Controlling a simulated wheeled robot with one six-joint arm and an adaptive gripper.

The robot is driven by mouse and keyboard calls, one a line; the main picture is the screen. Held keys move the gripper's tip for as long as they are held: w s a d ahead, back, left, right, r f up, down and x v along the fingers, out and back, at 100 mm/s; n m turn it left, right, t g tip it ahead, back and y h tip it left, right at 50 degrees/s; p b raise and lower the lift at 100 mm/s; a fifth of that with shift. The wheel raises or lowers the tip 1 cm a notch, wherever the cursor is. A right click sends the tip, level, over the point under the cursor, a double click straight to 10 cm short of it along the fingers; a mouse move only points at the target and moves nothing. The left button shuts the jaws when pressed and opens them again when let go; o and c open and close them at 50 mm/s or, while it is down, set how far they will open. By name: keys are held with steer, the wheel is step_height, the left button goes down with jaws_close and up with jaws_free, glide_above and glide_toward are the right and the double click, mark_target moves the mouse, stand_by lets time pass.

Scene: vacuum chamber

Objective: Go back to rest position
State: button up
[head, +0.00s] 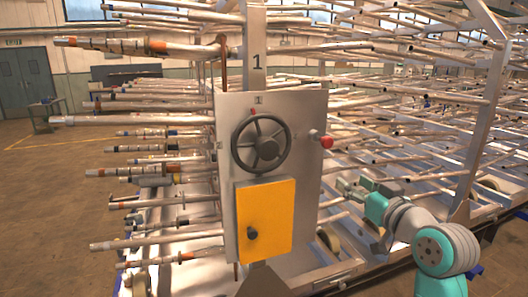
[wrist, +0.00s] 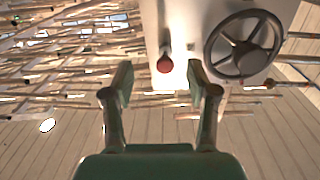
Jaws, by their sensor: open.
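My gripper (head: 354,188) is in the head view to the right of the grey panel (head: 226,150), lower than the red knob and apart from the panel. In the wrist view my gripper (wrist: 160,80) has its two fingers spread wide with nothing between them. The panel carries a black handwheel (head: 261,144), a red knob (head: 326,142) on its right edge and a yellow door (head: 266,219) with a dark knob. In the wrist view the red knob (wrist: 165,65) shows beyond the fingers, and the handwheel (wrist: 243,45) is at upper right.
A large rack of metal pipes (head: 400,130) spreads behind and right of the panel. Several pipe ends (head: 85,120) stick out to the left. A metal upright (head: 482,125) stands right of my gripper. Open floor (head: 50,200) lies at the left.

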steer(key=s+a+f+m+h, duration=0.1)
steer(key=s+f, duration=0.2)
steer(key=f, duration=0.7)
steer(key=s+f+m+h, duration=0.2)
steer(key=s+f, duration=0.2)
steer(key=f, duration=0.6)
steer(key=s+a+f+m+g+h, duration=0.1)
steer(key=s+f, duration=1.2)
steer(key=s+a+f+h, duration=0.1)
steer(key=s+f, duration=0.2)
steer(key=s, duration=0.5)
steer(key=s+f+h, duration=0.1)
steer(key=s+f, duration=0.1)
steer(key=s, duration=0.6)
steer(key=s+a+r+n+g+y, duration=0.1)
steer(key=s+r, duration=0.1)
steer(key=s, duration=1.5)
steer(key=shift+a+r+n, duration=0.2)
steer(key=shift+r+n, duration=0.1)
steer(key=shift+r, duration=0.1)
